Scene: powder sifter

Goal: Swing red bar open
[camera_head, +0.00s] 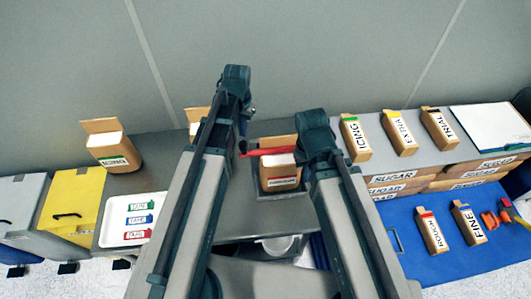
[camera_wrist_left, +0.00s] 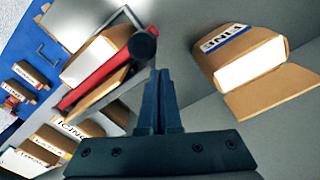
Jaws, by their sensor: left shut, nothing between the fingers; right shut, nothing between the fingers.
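The red bar (camera_head: 268,151) lies across the upper part of an open brown box (camera_head: 280,180) with a red-striped label, between my two arms. In the left wrist view the red bar (camera_wrist_left: 98,78) slants up to the right and ends in a dark round cap. My left gripper (camera_wrist_left: 160,75) is shut and empty, with its fingertips pointing just right of and below that cap. I cannot tell whether they touch. In the head view, my left arm hides most of the left gripper. My right gripper is hidden behind my right arm, close to the bar's right end.
A box with a blue-striped label (camera_wrist_left: 240,62) stands close right of my left gripper. Another open box (camera_head: 112,152) is further left. A white tray (camera_head: 112,234) holds colored labels. Several boxes stand at right above a blue mat (camera_head: 455,258). The grey wall is behind.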

